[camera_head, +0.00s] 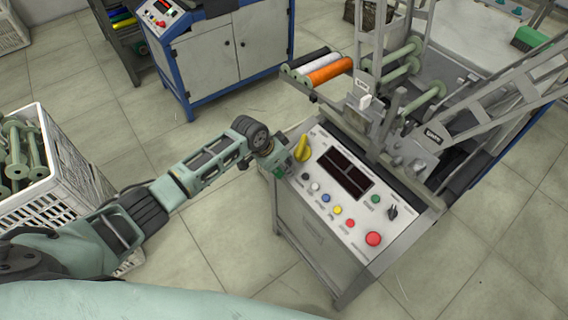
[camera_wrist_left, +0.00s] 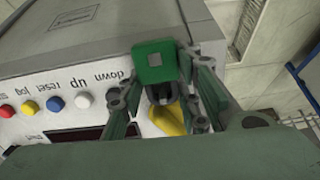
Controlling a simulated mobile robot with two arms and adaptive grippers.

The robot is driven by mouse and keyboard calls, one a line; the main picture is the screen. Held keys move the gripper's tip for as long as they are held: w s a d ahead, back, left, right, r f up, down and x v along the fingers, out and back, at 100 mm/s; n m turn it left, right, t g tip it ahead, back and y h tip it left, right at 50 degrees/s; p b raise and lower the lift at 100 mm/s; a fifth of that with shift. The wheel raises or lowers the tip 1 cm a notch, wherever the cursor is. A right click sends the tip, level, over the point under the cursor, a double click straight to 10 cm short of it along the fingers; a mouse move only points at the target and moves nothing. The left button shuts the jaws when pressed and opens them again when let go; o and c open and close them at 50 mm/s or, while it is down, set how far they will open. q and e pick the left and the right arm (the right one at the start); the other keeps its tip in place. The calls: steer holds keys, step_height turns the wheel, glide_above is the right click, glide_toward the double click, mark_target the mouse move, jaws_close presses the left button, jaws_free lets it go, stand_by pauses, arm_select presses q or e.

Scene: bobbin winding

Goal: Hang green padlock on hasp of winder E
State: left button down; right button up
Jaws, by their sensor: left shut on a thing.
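My left gripper (camera_head: 276,162) is at the upper left corner of the winder's control panel (camera_head: 348,222), right beside the yellow handle (camera_head: 302,148). In the left wrist view the gripper (camera_wrist_left: 158,84) is shut on the green padlock (camera_wrist_left: 152,62), whose square body faces the camera. The yellow handle (camera_wrist_left: 168,118) shows just below the padlock, partly behind the fingers. In the head view the padlock is mostly hidden by the gripper. The hasp cannot be made out clearly, and I cannot tell whether the padlock touches it. My right gripper is not in view.
The panel has a dark display (camera_head: 345,173), coloured buttons and a red knob (camera_head: 373,238). Spools and metal arms stand behind it. A white crate (camera_head: 75,180) of green bobbins is at the left. A blue-framed cabinet (camera_head: 222,60) stands at the back. The floor between is clear.

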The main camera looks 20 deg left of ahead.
arm_select(q)
steer(key=c, duration=1.6)
jaws_free()
steer(key=shift+s+a+f, duration=0.15)
steer(key=o, duration=0.4)
steer(key=shift+r, duration=0.2)
steer(key=v, duration=1.1)
steer(key=shift+r, duration=0.35)
